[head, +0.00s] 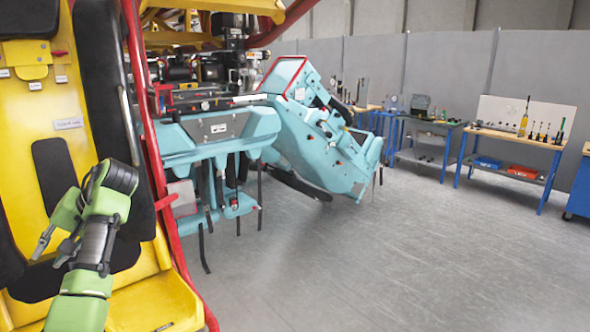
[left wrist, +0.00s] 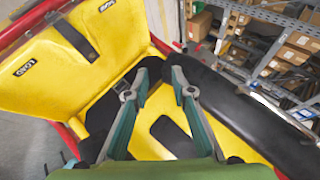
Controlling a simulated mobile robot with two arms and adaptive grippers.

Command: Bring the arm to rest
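My left arm (head: 95,240) is green and dark grey and is bent in front of the yellow seat at the left of the head view. My left gripper (head: 48,252) points down and left over the seat. In the left wrist view its two fingers (left wrist: 159,72) stand apart with nothing between them, so it is open and empty. The yellow seat (head: 180,295) with black pads lies beyond the fingers; it also fills the middle of the left wrist view (left wrist: 125,85). I cannot tell whether the fingers touch it. My right gripper is not in view.
A red tube frame (head: 150,150) borders the seat on the right. Light-blue coaster train parts (head: 320,130) stand past it. Workbenches with tools (head: 515,135) line the grey wall. The grey floor (head: 400,260) between is clear. Shelves with boxes (left wrist: 290,55) show in the left wrist view.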

